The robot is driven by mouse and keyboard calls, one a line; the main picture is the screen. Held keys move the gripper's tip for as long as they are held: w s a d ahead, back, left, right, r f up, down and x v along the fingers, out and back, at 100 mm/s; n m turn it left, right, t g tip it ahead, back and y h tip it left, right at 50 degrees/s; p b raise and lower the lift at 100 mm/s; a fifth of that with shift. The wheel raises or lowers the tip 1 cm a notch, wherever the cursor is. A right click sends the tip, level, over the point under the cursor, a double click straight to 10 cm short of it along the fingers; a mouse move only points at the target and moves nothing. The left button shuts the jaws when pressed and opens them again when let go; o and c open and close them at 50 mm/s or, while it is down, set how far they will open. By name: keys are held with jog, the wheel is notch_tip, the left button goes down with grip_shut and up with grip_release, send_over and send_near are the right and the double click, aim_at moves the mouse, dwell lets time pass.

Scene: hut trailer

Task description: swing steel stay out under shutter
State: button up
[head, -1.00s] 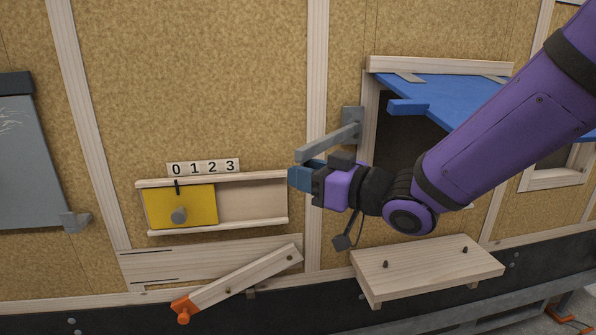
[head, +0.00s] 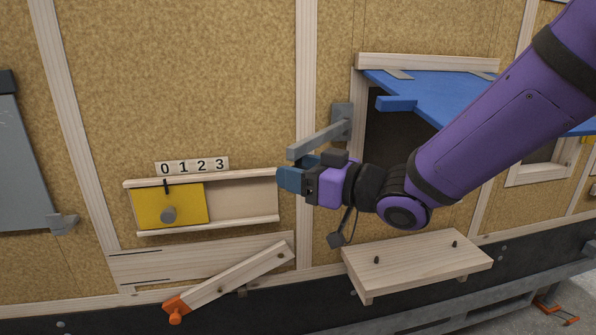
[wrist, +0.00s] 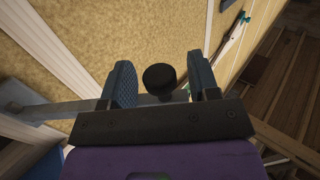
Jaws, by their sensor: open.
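The blue shutter (head: 450,92) stands raised over a dark opening, partly hidden by my arm. The grey steel stay (head: 320,139) runs from a bracket (head: 342,120) beside the opening, slanting down to the left in the head view. It also crosses the wrist view (wrist: 58,109) behind my fingers. A black knob (wrist: 160,78) is on the stay, between my two fingers. My gripper (head: 287,180) is open just below the stay's free end; in the wrist view its fingers (wrist: 161,66) stand on both sides of the knob, with gaps visible.
A sliding yellow panel (head: 168,206) in a wooden track is left of my gripper. A slanted wooden bar (head: 240,274) with an orange end is below. A small wooden shelf (head: 418,264) with pegs is under the opening. A grey panel (head: 22,170) is far left.

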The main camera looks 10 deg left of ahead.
jog(key=v, duration=1)
jog(key=shift+d, duration=0.35)
jog(key=shift+s, duration=0.1)
jog(key=shift+c, duration=0.4)
